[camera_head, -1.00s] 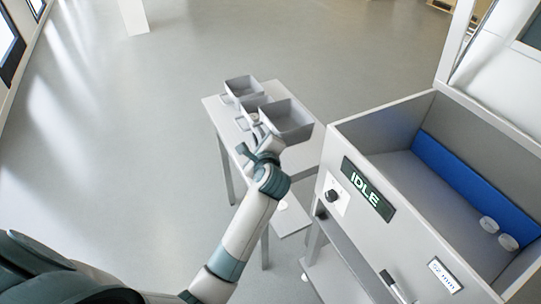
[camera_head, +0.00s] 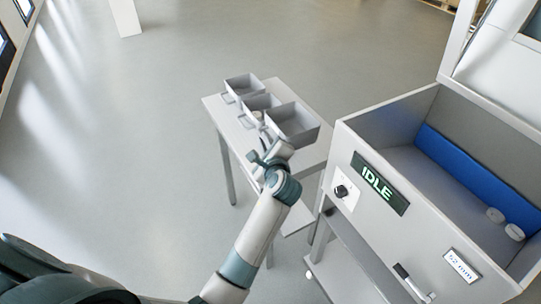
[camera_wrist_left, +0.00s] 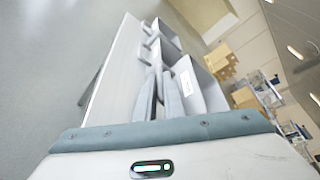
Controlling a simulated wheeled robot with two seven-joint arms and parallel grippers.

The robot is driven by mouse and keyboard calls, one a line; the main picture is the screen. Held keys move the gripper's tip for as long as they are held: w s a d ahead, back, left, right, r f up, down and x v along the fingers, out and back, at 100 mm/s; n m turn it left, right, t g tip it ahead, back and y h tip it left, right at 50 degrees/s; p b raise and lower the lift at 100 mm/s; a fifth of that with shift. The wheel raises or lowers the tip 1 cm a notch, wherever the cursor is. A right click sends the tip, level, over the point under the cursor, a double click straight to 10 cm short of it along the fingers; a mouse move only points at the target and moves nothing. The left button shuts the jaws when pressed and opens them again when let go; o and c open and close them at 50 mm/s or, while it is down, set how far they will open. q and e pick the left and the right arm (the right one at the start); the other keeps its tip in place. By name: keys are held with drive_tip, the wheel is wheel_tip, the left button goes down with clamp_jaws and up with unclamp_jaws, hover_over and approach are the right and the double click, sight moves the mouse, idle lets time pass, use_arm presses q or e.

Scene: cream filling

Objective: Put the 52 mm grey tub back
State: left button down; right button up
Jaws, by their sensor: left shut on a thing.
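Three open grey tubs stand in a row on the side table (camera_head: 222,113). The nearest grey tub (camera_head: 308,137) is at the right end of the row, and my left gripper (camera_head: 268,150) is shut on its handle side. It appears to rest on the table or just above it; I cannot tell which. In the left wrist view, my left gripper (camera_wrist_left: 161,92) has its two fingers close together at the tub (camera_wrist_left: 205,88). A white label there is too small to read. The gripped handle is mostly hidden. My right gripper is not in view.
The middle tub (camera_head: 272,99) and far tub (camera_head: 240,91) stand close beside the held one. A grey machine (camera_head: 345,143) with an IDLE display and a "52 mm" label stands right of the table. Open floor lies left.

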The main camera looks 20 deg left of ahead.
use_arm(q)
drive_tip(key=shift+f, duration=1.6)
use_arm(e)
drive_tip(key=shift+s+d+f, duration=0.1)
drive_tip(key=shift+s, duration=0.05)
use_arm(q)
drive_tip(key=shift+f, duration=1.9)
drive_tip(key=c, duration=1.9)
unclamp_jaws()
drive_tip(key=shift+o, duration=0.2)
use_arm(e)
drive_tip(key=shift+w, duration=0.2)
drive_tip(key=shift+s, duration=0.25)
use_arm(q)
drive_tip(key=shift+s, duration=0.1)
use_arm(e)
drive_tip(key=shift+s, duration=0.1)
